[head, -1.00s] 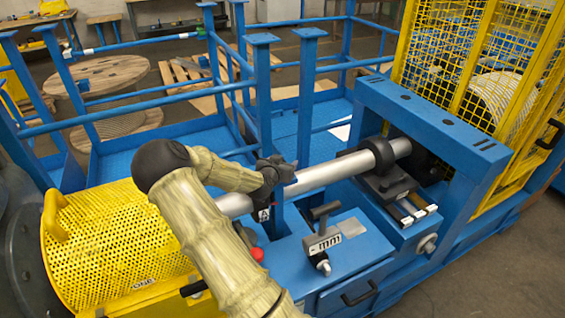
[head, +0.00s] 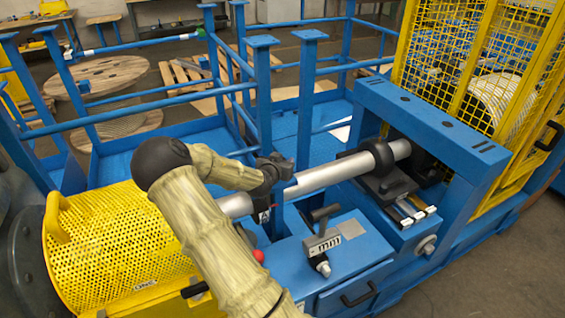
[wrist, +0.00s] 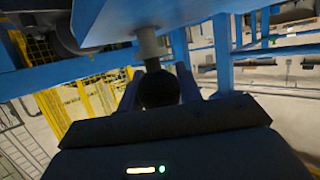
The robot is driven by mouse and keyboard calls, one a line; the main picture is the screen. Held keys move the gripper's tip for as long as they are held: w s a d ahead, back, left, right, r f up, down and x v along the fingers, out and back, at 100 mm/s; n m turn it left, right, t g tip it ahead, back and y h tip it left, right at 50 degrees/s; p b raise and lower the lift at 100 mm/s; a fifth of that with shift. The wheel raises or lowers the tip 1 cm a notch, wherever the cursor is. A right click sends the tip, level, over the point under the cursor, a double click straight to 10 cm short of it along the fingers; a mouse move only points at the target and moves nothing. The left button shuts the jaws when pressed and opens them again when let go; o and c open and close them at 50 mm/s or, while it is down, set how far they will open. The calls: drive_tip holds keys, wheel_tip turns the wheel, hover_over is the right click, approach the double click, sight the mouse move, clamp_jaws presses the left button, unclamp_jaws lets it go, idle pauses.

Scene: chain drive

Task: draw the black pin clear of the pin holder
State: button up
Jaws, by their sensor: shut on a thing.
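In the wrist view a black round-headed pin (wrist: 158,90) sits between the two fingers of my gripper (wrist: 159,95), which is shut on it. A grey collar (wrist: 151,44), apparently the pin holder, stands just beyond the black head, against the underside of a blue plate (wrist: 110,22). I cannot tell how much of the pin is still inside the holder. In the head view my gripper (head: 281,169) is beside the silver bar, near the blue posts. The pin and its holder cannot be made out there.
A long silver bar (head: 326,175) runs close by my gripper to a black clamp (head: 382,158). A blue post (head: 263,90) stands just behind. A black-handled tool (head: 322,238) is on the blue bench at the front. A yellow mesh guard (head: 120,240) lies at the left.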

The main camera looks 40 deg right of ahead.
wheel_tip(320, 180, up, 12)
drive_tip(key=p, duration=0.6)
drive_tip(key=shift+f+p, duration=0.2)
drive_tip(key=shift+p, duration=0.15)
idle(1.4)
idle(0.4)
